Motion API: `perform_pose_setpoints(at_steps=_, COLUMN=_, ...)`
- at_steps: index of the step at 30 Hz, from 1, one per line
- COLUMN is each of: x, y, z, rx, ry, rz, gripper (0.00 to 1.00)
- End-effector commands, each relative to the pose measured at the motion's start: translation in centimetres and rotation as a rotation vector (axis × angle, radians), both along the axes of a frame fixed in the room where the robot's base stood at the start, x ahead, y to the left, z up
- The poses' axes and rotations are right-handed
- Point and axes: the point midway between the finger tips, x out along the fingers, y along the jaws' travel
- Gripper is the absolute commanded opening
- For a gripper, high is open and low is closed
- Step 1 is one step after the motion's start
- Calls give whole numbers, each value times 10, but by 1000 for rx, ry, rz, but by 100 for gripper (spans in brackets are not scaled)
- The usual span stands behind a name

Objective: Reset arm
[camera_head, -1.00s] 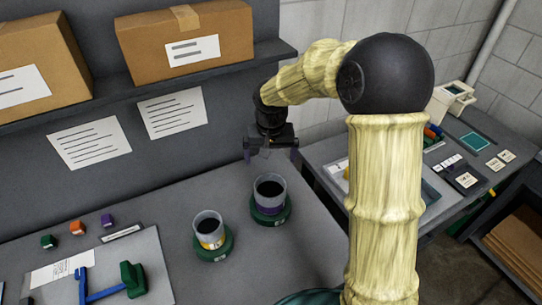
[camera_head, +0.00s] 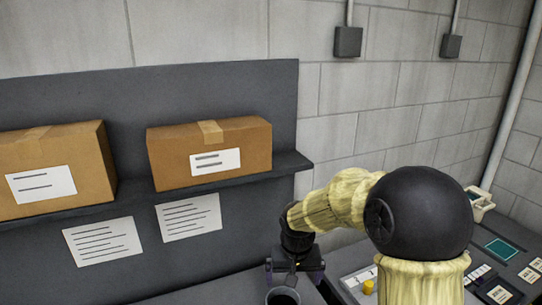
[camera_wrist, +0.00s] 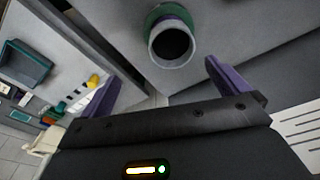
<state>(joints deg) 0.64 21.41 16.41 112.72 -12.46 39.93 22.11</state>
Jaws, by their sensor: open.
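My gripper (camera_head: 296,276) is at the bottom middle of the head view, over the bench beside the dark back panel. In the wrist view its two purple fingers (camera_wrist: 160,82) are spread apart with nothing between them. A grey cup with a dark inside (camera_head: 283,297) is just below the gripper at the lower edge of the head view. In the wrist view the cup (camera_wrist: 172,42) sits in a green ring-shaped base, beyond the fingertips and apart from them. My arm reaches in from the lower right, bent at a black joint.
Two cardboard boxes (camera_head: 210,152) (camera_head: 58,172) stand on a dark shelf (camera_head: 135,192) left of my arm. Printed sheets (camera_head: 189,217) hang below it. A side bench at right holds a teal-screened device (camera_head: 501,249) and a yellow piece (camera_head: 368,287).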

Motion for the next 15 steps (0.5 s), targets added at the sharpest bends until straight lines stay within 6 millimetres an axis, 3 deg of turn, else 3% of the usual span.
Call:
perform_pose_setpoints(at_steps=9, x=-104, y=-67, z=-3, rx=-1, ry=-60, rz=-5, gripper=100)
perform_pose_setpoints(at_steps=15, x=-150, y=-89, z=-9, rx=6, ry=-96, rz=-21, gripper=100)
